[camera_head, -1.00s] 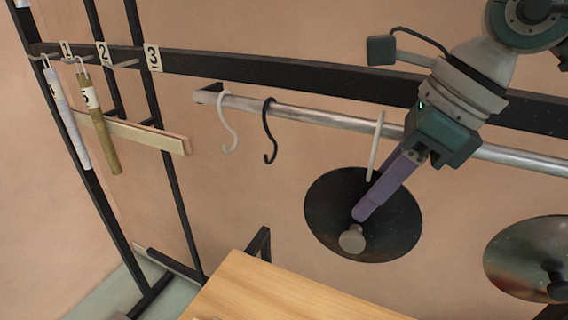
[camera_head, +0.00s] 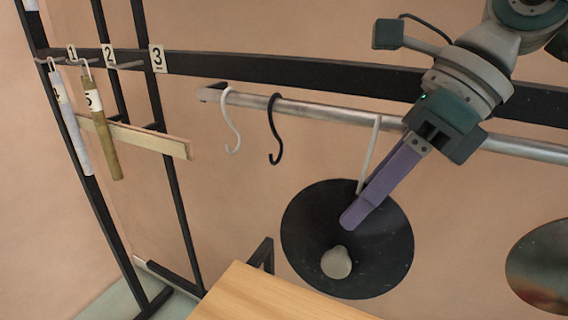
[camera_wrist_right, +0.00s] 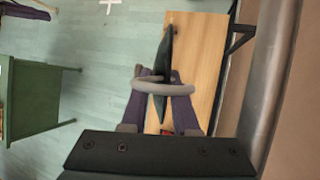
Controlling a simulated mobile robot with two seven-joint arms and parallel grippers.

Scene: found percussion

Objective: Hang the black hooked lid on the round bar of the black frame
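The black lid (camera_head: 375,245) is a dark disc with a grey knob and a pale hook (camera_head: 369,155) rising from it. My right gripper (camera_head: 352,218) has its purple fingers across the upper part of the lid. In the right wrist view the lid (camera_wrist_right: 166,50) shows edge-on between the fingertips, and the fingers look shut on it. The hook's curve (camera_wrist_right: 165,88) lies to the left of the bar (camera_wrist_right: 272,85) there, apart from it. The round metal bar (camera_head: 310,109) runs along the black frame (camera_head: 300,81); the hook top overlaps it in the head view. My left gripper is out of view.
A white hook (camera_head: 232,120) and a black hook (camera_head: 272,130) hang on the bar to the left. A copper-toned lid (camera_head: 545,268) is at the right. A wooden table (camera_head: 270,295) stands below. Two tubes (camera_head: 102,130) hang by the number tags. A green table (camera_wrist_right: 38,105) is farther off.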

